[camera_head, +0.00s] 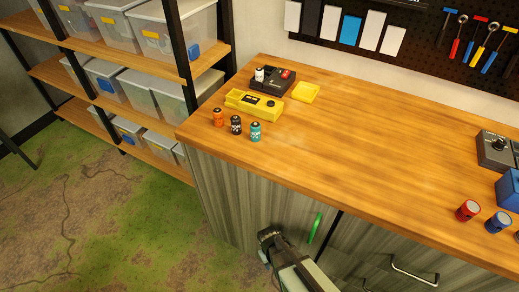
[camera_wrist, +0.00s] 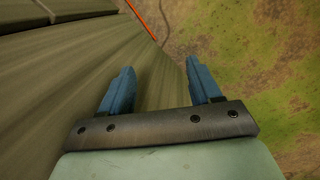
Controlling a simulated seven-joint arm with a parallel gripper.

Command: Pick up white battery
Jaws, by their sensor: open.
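The white battery (camera_head: 259,74) stands upright at the left end of a dark device (camera_head: 272,84), toward the back left of the wooden workbench. My gripper (camera_head: 266,241) is low in front of the bench's cabinet doors, below the bench top and well away from the battery. In the wrist view its two blue fingers (camera_wrist: 160,72) are apart with nothing between them. That view shows only the cabinet front and the floor; the battery is not in it.
A yellow case (camera_head: 262,106) sits before the dark device, with a yellow lid (camera_head: 305,92) to its right. Orange (camera_head: 218,117), black (camera_head: 236,124) and teal (camera_head: 255,131) batteries stand near the front edge. The bench middle (camera_head: 380,150) is clear. A shelf (camera_head: 190,75) stands left.

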